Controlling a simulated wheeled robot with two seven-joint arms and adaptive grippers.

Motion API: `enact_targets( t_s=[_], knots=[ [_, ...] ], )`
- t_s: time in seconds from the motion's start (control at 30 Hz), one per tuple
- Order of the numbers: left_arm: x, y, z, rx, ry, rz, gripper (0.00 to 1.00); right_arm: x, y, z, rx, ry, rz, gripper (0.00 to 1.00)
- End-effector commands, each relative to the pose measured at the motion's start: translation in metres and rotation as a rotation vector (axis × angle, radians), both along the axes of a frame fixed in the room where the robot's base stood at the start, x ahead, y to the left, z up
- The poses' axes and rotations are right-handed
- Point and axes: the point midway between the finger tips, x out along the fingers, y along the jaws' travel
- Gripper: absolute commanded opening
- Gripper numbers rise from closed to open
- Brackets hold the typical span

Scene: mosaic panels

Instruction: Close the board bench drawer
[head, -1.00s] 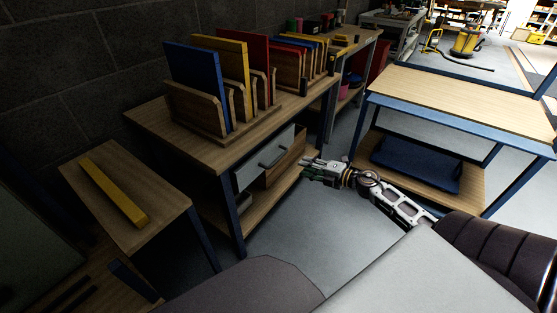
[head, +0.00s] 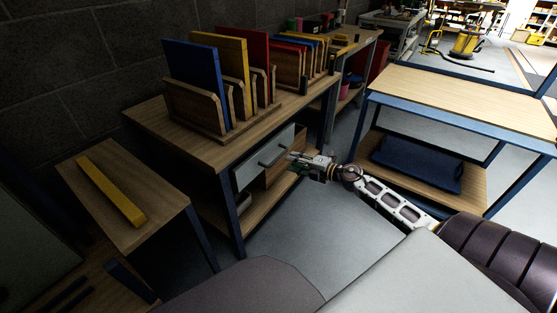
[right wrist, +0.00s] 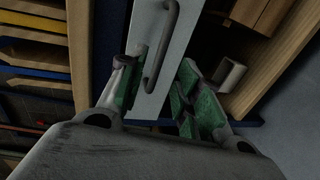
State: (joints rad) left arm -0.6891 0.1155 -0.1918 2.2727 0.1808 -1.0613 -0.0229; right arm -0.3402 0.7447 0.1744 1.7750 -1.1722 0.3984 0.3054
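The board bench (head: 195,143) stands at the left with upright boards in racks on top. Its drawer has a pale grey front (head: 250,172) with a dark bar handle (head: 273,153), under the bench top. I cannot tell how far the drawer stands out. My right gripper (head: 291,160) is just right of the handle in the head view. In the right wrist view the right gripper (right wrist: 158,72) is open and empty, its green-padded fingers apart. The handle (right wrist: 160,48) lies ahead between the fingertips, on the drawer front (right wrist: 150,85); contact is not clear. My left gripper is out of view.
A small side table (head: 150,235) with a yellow bar (head: 112,192) stands at left. A wooden-topped table (head: 470,100) with a blue bundle (head: 415,165) on its lower shelf stands at right. The floor (head: 310,220) between is free.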

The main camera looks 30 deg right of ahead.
Motion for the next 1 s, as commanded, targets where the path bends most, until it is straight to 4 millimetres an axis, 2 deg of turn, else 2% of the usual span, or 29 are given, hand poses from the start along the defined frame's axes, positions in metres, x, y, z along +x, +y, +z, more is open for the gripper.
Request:
enact_targets(
  t_s=[0.13,1.0],
  knots=[
    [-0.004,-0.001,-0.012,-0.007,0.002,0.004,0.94,0.010,0.004,-0.003,0.001,-0.001,0.001,0.34],
    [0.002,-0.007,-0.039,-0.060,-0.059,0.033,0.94,0.062,0.025,-0.015,0.001,-0.001,0.000,0.34]
  ],
)
